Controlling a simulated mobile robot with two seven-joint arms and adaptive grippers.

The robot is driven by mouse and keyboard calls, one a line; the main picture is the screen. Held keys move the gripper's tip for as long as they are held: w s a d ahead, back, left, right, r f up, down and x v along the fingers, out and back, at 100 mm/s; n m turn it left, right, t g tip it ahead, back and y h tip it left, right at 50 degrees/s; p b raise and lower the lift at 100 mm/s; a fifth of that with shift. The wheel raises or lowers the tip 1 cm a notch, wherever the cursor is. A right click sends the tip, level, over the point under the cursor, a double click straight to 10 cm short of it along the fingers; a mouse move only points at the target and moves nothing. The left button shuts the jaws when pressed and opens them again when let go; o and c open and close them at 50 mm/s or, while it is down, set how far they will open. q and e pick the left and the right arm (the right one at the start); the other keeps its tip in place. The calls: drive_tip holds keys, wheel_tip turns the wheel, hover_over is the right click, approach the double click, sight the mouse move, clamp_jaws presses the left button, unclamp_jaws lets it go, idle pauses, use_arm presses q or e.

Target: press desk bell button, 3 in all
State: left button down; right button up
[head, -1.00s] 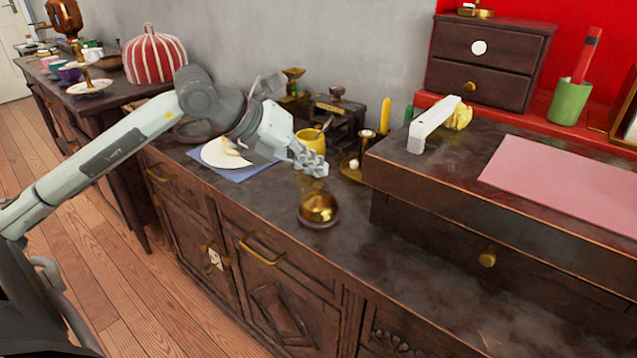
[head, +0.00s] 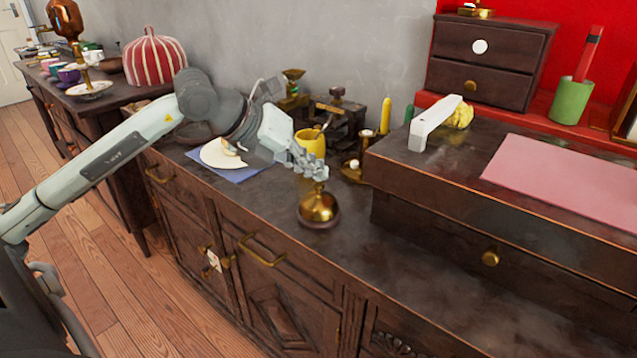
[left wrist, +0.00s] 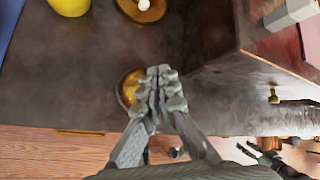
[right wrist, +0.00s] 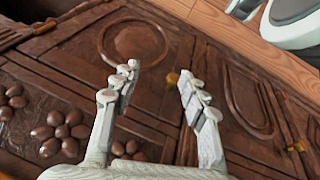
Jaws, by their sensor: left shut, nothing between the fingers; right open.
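The desk bell (head: 318,208) is a brass dome on a dark round base, standing on the dark counter top (head: 385,270). My left gripper (head: 318,174) is shut and empty, with its fingertips right above the top of the bell in the head view. They overlap the bell's button, so I cannot tell whether they touch it. In the left wrist view the closed left fingers (left wrist: 160,76) cover part of the bell (left wrist: 128,90), whose left side shows. My right gripper (right wrist: 156,80) is open and empty in front of carved wooden cabinet doors (right wrist: 140,45).
A yellow cup (head: 311,145) and a brass candle holder (head: 352,171) stand behind the bell. A raised wooden desk box (head: 430,190) stands to the right. A white plate (head: 218,156) on a blue cloth lies to the left. The counter in front of the bell is clear.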

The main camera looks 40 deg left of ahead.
sight(314, 185)
use_arm(q)
drive_tip(key=shift+f+b, duration=0.65)
idle(0.4)
drive_tip(key=shift+r, duration=0.1)
drive_tip(key=shift+r+p, duration=0.65)
drive_tip(key=shift+r, duration=0.35)
drive_tip(key=shift+r+p, duration=1.5)
drive_tip(key=shift+r, duration=1.05)
